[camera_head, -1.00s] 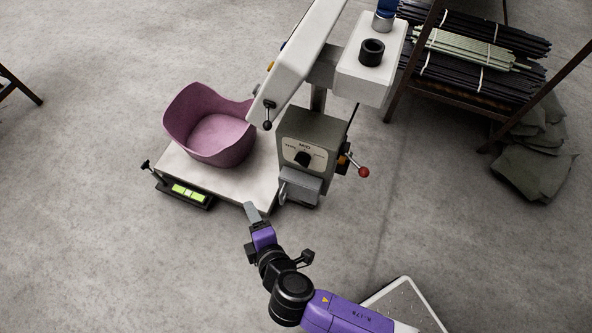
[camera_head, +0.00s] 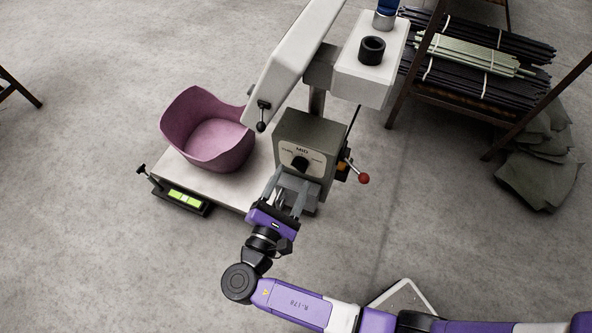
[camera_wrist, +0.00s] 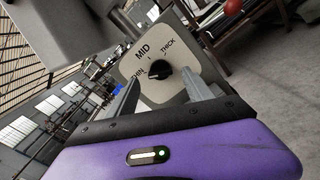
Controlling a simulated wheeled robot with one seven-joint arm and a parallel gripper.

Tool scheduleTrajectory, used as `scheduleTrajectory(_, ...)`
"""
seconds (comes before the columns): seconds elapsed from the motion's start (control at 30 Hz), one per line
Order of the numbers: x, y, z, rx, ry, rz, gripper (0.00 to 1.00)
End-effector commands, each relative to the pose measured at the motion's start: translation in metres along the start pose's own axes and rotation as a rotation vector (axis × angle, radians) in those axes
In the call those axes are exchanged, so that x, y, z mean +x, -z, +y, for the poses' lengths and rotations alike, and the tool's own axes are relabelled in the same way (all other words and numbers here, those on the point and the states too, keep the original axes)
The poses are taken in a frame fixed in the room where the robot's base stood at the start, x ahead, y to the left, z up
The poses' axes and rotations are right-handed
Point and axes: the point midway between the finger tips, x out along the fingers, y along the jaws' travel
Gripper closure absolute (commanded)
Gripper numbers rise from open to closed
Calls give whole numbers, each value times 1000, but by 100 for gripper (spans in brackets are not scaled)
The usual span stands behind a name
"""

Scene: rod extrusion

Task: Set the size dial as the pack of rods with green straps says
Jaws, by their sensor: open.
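The size dial (camera_head: 300,163) is a black knob on a pale plate on the front of the grey machine. In the wrist view the dial (camera_wrist: 159,70) shows with the words THIN, MID and THICK around it; I cannot tell surely which one its pointer marks. My gripper (camera_head: 287,185) is open and empty, just in front of and below the dial, with its fingers pointing at it. In the wrist view the knob appears between the fingertips, apart from them. Packs of rods (camera_head: 490,62) lie on the rack; their straps look whitish, and I see no clearly green ones.
A pink tub (camera_head: 207,150) sits on the machine's pale base (camera_head: 210,183), left of the dial. A red-knobbed lever (camera_head: 362,178) sticks out to the right. Grey-green sacks (camera_head: 540,165) lie by the rack (camera_head: 455,108).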

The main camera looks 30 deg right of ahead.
Motion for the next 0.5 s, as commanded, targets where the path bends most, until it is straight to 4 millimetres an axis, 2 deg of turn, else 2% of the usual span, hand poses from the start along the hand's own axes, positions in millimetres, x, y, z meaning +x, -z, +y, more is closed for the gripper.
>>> scheduleTrajectory(0.2, 27, 0, -1, 1, 2, 0, 40)
scheduleTrajectory(0.5, 34, 0, 0, 1, 0, 2, 40)
